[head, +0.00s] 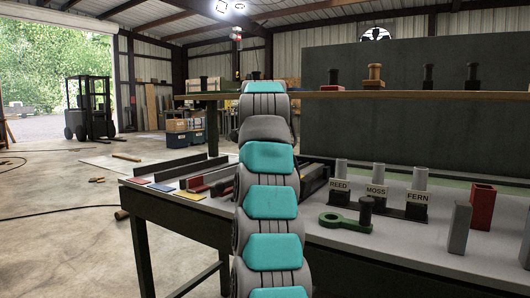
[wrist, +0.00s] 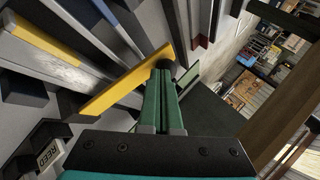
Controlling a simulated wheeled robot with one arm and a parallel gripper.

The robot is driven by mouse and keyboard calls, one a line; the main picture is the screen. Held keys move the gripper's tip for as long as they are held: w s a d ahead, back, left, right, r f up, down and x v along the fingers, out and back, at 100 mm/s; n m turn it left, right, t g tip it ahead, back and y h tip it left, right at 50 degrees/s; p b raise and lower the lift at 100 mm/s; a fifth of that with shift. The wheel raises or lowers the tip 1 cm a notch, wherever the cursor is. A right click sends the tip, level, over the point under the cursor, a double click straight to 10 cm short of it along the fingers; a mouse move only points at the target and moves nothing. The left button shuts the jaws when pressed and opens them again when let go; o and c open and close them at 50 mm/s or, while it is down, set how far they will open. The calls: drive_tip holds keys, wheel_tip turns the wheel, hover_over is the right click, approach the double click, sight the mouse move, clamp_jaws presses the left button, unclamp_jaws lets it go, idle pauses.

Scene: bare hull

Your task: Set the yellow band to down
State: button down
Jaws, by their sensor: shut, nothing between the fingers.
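In the wrist view my gripper (wrist: 162,76) is shut, its two green fingers together with nothing between them. A flat yellow bar (wrist: 122,84) runs slantwise just left of the fingers, its upper end close to the fingertips; I cannot tell whether they touch. A second yellow strip (wrist: 42,36) lies along a grey and dark bar at the upper left. My arm hides the gripper there. I cannot tell which yellow part is the band.
Labelled posts (head: 377,191), a green ring-ended tool (head: 346,223), a red block (head: 481,206) and grey blocks (head: 461,227) stand right of my arm. A shelf (head: 420,96) spans above.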

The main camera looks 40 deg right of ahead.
drive_tip(key=shift+f, duration=0.1)
drive_tip(key=shift+w+a+f, duration=0.2)
drive_tip(key=shift+f, duration=0.1)
drive_tip(key=shift+w+f, duration=0.25)
drive_tip(key=shift+f, duration=0.2)
drive_tip(key=shift+f+b, duration=0.1)
drive_tip(key=shift+b, duration=0.2)
idle(0.5)
